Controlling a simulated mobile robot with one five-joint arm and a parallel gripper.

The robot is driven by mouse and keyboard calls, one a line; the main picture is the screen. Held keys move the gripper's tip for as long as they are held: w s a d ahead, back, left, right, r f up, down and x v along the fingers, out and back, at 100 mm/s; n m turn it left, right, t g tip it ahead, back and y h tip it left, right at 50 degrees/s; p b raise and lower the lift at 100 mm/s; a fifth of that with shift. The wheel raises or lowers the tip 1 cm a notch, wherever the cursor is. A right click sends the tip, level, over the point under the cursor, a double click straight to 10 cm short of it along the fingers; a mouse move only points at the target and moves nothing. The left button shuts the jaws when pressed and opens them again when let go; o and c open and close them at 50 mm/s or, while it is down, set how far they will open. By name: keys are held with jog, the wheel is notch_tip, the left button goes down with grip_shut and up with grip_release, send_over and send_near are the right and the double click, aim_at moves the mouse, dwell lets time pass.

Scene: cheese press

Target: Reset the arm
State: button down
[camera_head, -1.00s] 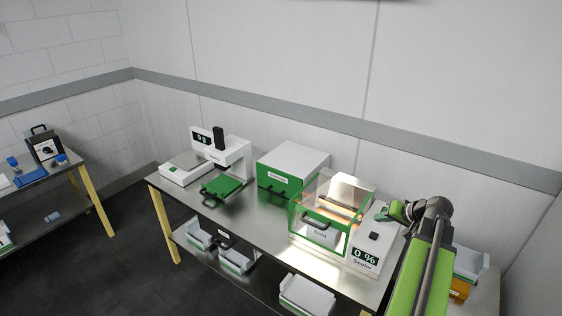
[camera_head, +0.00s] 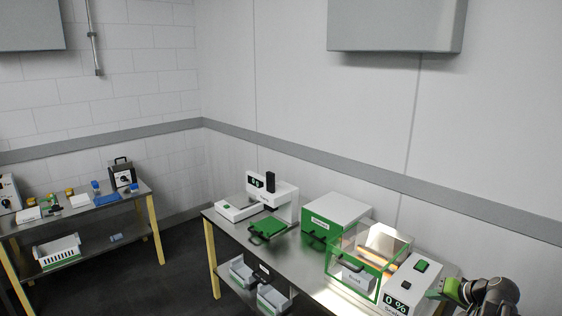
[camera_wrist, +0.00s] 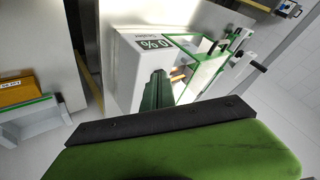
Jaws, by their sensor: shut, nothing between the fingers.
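My arm is at the lower right of the head view, with its dark joint and green gripper (camera_head: 447,290) beside the white machine with the "0 %" display (camera_head: 398,303). In the wrist view my gripper (camera_wrist: 158,88) shows dark green fingers pressed together with nothing between them. They point toward the same white machine (camera_wrist: 132,62), which fills the middle of that view. I cannot tell how large the gap between fingers and machine is.
A clear box with a green frame (camera_head: 366,258) stands left of the display machine. A white and green box (camera_head: 336,212), a green board (camera_head: 268,227) and a scale (camera_head: 240,208) stand farther left. A side table (camera_head: 100,214) is at far left. Dark floor (camera_head: 180,270) lies between the tables.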

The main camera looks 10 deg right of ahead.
jog(key=w+a+f+n+g+y, duration=0.15)
jog(key=w+a, duration=0.25)
jog(key=a, duration=0.7)
jog(key=w+a+f+n+g+y, duration=0.1)
jog(key=w+a+n, duration=0.25)
jog(key=a, duration=0.75)
jog(key=w+a+f+n+g+y, duration=0.15)
jog(key=w+a, duration=0.35)
jog(key=a, duration=0.6)
jog(key=s+a+f+n+g+h, duration=0.1)
jog(key=s+a, duration=0.1)
jog(key=a, duration=0.5)
jog(key=s+a+f+n+g+h, duration=0.1)
jog(key=s+a+n+g, duration=0.15)
jog(key=a, duration=0.45)
jog(key=s+d+f+m+g+h, duration=0.1)
jog(key=s+d+m+h, duration=0.1)
jog(key=s, duration=0.4)
jog(key=shift+d+f+m+h, duration=0.3)
jog(key=shift+m+h, duration=0.2)
jog(key=shift+h, duration=0.3)
jog(key=shift+g, duration=0.25)
dwell(1.7)
